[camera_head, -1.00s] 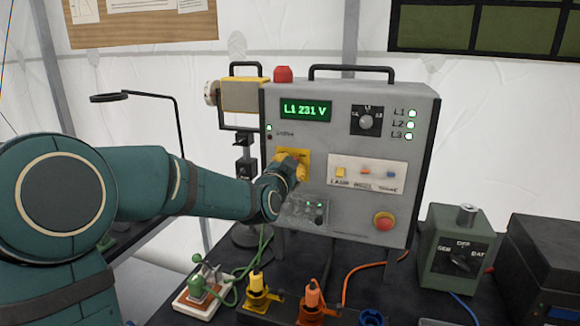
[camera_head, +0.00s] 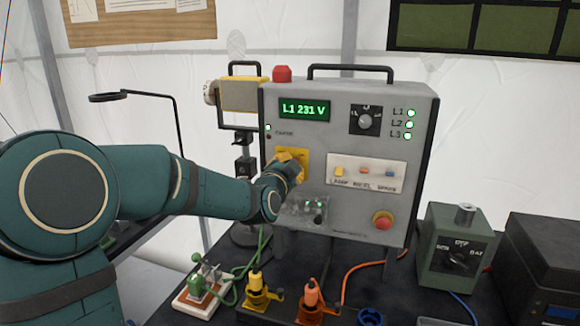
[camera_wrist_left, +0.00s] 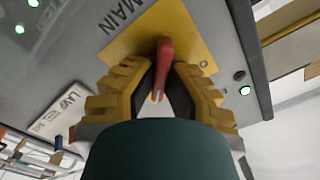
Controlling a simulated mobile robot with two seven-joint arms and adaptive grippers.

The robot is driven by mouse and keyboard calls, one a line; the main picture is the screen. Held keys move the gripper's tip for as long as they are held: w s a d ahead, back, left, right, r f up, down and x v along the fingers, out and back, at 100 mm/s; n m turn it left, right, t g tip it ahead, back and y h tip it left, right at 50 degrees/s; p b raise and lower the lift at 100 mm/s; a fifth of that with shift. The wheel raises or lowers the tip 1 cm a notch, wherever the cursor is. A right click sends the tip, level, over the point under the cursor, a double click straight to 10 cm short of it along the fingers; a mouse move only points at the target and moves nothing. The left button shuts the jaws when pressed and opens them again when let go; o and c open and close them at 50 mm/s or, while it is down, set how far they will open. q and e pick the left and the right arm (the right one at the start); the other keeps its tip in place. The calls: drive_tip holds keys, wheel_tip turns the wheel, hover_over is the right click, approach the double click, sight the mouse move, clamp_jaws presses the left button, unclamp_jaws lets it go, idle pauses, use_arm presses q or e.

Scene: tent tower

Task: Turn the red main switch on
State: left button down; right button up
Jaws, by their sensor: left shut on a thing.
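The red main switch handle (camera_wrist_left: 164,62) stands on a yellow plate (camera_wrist_left: 150,38) marked MAIN in the left wrist view. The plate also shows on the grey panel box in the head view (camera_head: 281,155). My left gripper (camera_wrist_left: 158,92) has its yellow fingers on both sides of the handle and is shut on it. In the head view the same gripper (camera_head: 292,167) hides the handle and part of the plate. The panel display (camera_head: 304,109) reads L1 231 V. The lamps L1, L2 and L3 (camera_head: 409,125) are lit green. My right gripper is not in view.
A red mushroom button (camera_head: 383,220) sits low on the panel, and a row of small switches (camera_head: 366,173) is right of the yellow plate. Plugs and cables lie in front (camera_head: 311,293). A green box with a knob (camera_head: 457,252) stands at right.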

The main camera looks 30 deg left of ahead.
use_arm(q)
drive_tip(key=c, duration=1)
unclamp_jaws()
drive_tip(key=v, duration=1.2)
drive_tip(key=shift+r, duration=0.1)
